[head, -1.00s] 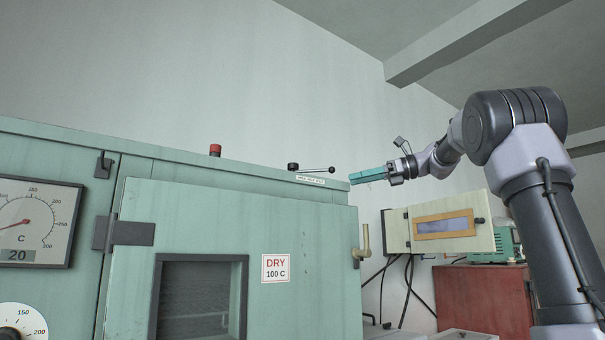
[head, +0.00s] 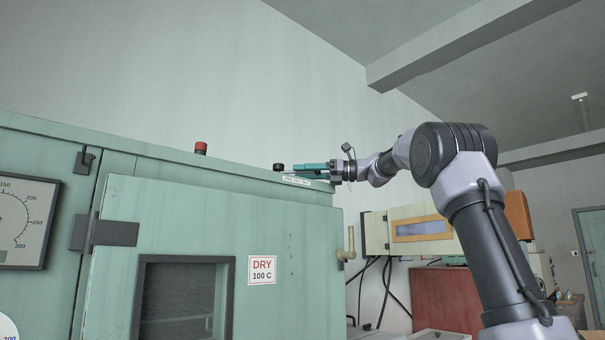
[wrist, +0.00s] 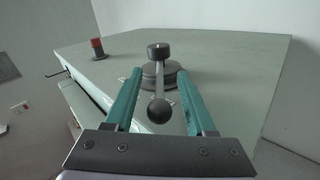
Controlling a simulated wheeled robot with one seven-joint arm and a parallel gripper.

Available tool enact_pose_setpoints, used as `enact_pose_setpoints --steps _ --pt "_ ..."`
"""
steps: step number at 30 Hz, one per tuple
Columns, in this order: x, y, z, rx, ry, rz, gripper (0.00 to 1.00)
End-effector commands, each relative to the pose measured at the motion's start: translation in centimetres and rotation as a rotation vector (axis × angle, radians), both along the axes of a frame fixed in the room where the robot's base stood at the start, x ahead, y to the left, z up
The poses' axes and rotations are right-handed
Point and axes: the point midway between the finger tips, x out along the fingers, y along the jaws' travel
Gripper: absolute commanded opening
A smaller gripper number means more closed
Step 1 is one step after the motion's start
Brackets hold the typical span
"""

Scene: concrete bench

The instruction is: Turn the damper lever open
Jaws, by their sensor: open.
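The damper lever (wrist: 157,92) sits on top of the green oven. In the wrist view it has a dark hub knob (wrist: 158,52) on a round base and a thin arm ending in a black ball (wrist: 159,110). My gripper (wrist: 160,90) is open, its teal fingers on either side of the lever arm and ball, with gaps visible on both sides. In the head view my gripper (head: 311,167) is at the top right of the oven, its fingers pointing left toward the hub (head: 279,167). The fingers hide most of the lever arm there.
The green oven (head: 200,215) has a flat top with a red button (wrist: 97,47) left of the lever. A DRY 100 C sign (head: 262,270) is on its door. A cream box (head: 420,230) hangs on the wall at right. Space above the oven is clear.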

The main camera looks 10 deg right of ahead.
Motion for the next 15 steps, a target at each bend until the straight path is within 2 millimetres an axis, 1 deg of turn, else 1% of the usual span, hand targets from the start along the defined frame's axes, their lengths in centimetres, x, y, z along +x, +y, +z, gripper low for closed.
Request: enact_pose_setpoints --steps 3,9,11,12,13,14,15 --pt "0.05 0.32 -0.01 0.000 -0.001 0.000 0.55" --pt "0.05 0.30 -0.01 -0.001 -0.001 -0.001 0.55" --pt "0.04 0.29 -0.01 -0.001 -0.001 -0.001 0.33" --pt "0.04 0.29 -0.01 -0.001 -0.001 -0.001 0.17" --pt "0.04 0.29 -0.01 -0.001 -0.001 -0.001 0.06" --pt "0.04 0.28 -0.01 -0.001 -0.001 -0.001 0.00" --pt "0.04 0.28 -0.01 -0.001 -0.001 -0.001 0.00"
